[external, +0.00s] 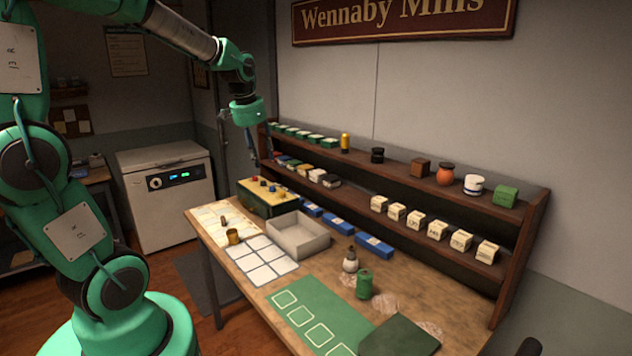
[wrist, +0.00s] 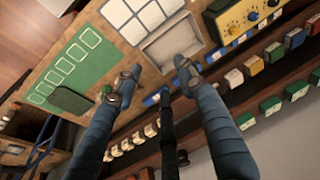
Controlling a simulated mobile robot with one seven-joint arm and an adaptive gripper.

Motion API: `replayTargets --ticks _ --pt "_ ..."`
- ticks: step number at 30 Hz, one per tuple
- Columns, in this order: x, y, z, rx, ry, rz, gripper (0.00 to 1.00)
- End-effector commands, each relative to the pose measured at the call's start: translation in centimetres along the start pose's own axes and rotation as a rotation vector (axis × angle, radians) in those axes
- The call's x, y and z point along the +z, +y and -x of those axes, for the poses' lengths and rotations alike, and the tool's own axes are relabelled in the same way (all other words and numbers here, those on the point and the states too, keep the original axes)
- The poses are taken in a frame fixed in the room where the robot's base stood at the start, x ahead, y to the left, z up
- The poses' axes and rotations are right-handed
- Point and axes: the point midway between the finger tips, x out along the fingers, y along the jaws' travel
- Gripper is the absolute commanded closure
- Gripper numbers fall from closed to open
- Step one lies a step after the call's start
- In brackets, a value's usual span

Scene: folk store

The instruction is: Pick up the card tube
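A small brown-gold cylinder (external: 233,236) stands on the table near its left end, beside the white grid sheet. It may be the card tube, but I cannot tell for sure. A smaller tan upright piece (external: 223,221) stands just behind it. I cannot make out either one in the wrist view. My gripper (external: 252,148) hangs high near the left end of the shelf, behind the table and well away from the cylinder.
A grey open tray (external: 298,236) and a yellow-topped box (external: 268,196) with knobs are on the table. A green mat (external: 306,316), a green can (external: 365,284) and a small bottle (external: 350,261) lie nearer. The two-level shelf (external: 420,183) holds many small boxes and jars.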

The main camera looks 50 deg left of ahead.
Motion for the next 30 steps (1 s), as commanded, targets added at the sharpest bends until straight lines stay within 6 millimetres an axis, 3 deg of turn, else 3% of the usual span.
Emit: replayTargets --ticks 6,14,20,27,30 --pt "-2.3 -7.1 -4.6 -0.003 -0.064 0.028 0.6" --pt "-2.9 -15.9 -10.8 0.004 -0.131 0.057 0.6" --pt "-1.7 -22.8 -16.2 0.018 -0.179 0.08 0.6" --pt "1.6 -30.6 -22.8 0.042 -0.229 0.108 0.6" --pt "3.1 -32.9 -25.0 0.052 -0.244 0.116 0.6"
